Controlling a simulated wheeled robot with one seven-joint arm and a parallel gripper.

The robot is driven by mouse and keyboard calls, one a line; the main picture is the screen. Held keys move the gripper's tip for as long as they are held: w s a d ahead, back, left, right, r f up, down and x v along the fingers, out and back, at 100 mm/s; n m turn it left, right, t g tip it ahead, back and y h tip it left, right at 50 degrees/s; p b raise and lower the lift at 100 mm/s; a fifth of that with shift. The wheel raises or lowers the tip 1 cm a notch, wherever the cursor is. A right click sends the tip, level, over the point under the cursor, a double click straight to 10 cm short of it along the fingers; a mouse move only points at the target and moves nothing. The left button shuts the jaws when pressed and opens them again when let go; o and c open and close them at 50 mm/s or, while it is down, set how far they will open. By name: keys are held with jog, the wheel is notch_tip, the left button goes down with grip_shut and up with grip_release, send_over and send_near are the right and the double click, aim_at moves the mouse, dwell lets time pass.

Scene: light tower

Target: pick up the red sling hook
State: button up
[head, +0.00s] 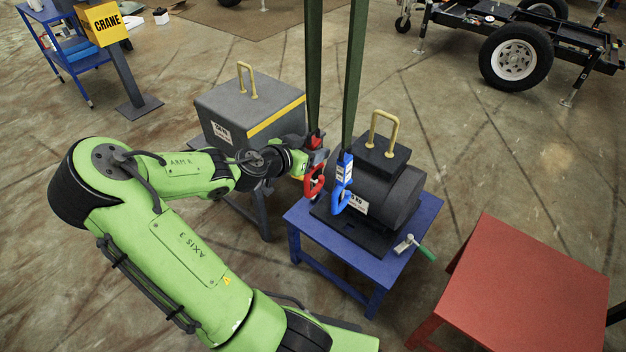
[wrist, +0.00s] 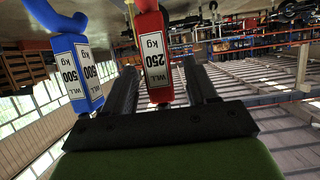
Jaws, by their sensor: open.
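The red sling hook (head: 314,181) hangs from a green sling (head: 314,70) in the head view, to the left of the blue hook. In the wrist view its red block (wrist: 152,55), labelled WLL 250 kg, lies between the two dark fingers of my gripper (wrist: 164,85). My gripper (head: 314,160) is open, with its fingers on either side of the red block. Gaps show beside it in the wrist view. The curved red hook end is cut off at the top of the wrist view.
A blue hook (head: 341,197), labelled 500 kg, hangs close by. A dark cylindrical load (head: 385,190) with a yellow handle stands on a blue table (head: 420,225). A grey box (head: 235,105) stands behind my arm. A red table (head: 530,275) at right is bare.

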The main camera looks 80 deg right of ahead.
jog(key=shift+s+d+f, duration=0.2)
jog(key=shift+d+f, duration=0.05)
jog(key=shift+d, duration=0.3)
jog(key=shift+r, duration=0.1)
jog(key=c, duration=1.1)
grip_shut()
